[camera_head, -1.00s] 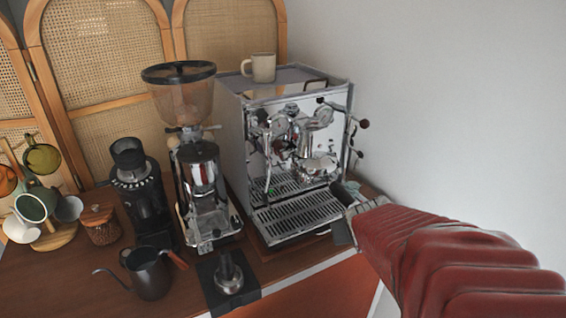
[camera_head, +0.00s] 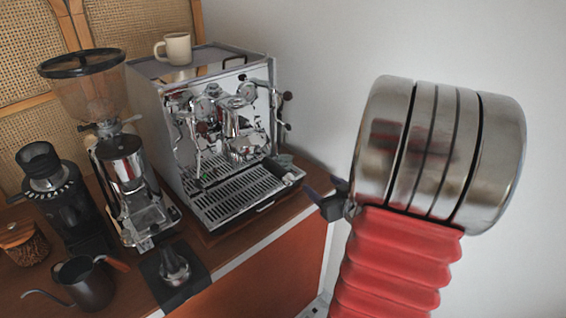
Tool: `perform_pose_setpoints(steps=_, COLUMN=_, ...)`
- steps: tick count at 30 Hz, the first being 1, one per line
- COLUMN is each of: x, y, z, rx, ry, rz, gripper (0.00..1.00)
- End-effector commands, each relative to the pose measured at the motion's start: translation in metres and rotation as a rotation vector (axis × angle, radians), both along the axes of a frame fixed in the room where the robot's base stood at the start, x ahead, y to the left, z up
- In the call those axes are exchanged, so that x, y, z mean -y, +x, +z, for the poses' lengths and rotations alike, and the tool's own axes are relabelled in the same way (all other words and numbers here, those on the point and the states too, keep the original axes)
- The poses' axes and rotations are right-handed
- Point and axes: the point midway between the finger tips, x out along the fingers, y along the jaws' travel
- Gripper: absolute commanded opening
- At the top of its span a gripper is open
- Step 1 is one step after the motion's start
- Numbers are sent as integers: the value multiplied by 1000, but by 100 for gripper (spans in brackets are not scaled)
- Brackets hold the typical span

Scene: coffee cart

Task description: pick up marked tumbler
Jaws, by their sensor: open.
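My gripper (camera_head: 325,197) shows small and dark at the cart's right front corner, partly hidden by my own arm. Its jaws stand apart with nothing visible between them. I cannot make out a marked tumbler with certainty. A beige mug (camera_head: 174,48) with a handle stands upright on top of the espresso machine.
The espresso machine (camera_head: 163,110) stands on the wooden cart top (camera_head: 225,246). To its left are a tall grinder (camera_head: 124,165), a smaller grinder (camera_head: 66,210), a dark kettle (camera_head: 88,286) and a lidded jar (camera_head: 22,247). A tamper (camera_head: 173,267) is on a dark mat. A white wall rises behind.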

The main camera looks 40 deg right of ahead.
Motion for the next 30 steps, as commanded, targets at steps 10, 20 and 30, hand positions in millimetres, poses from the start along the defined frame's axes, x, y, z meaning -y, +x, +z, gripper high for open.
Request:
perform_pose_setpoints(steps=10, x=-32, y=14, z=30, rx=171, ry=28, rz=150, gripper=62)
perform_pose_setpoints(steps=20, x=-32, y=16, z=30, rx=171, ry=28, rz=150, gripper=62)
perform_pose_setpoints(steps=30, x=-28, y=49, z=24, rx=170, ry=29, rz=153, gripper=62)
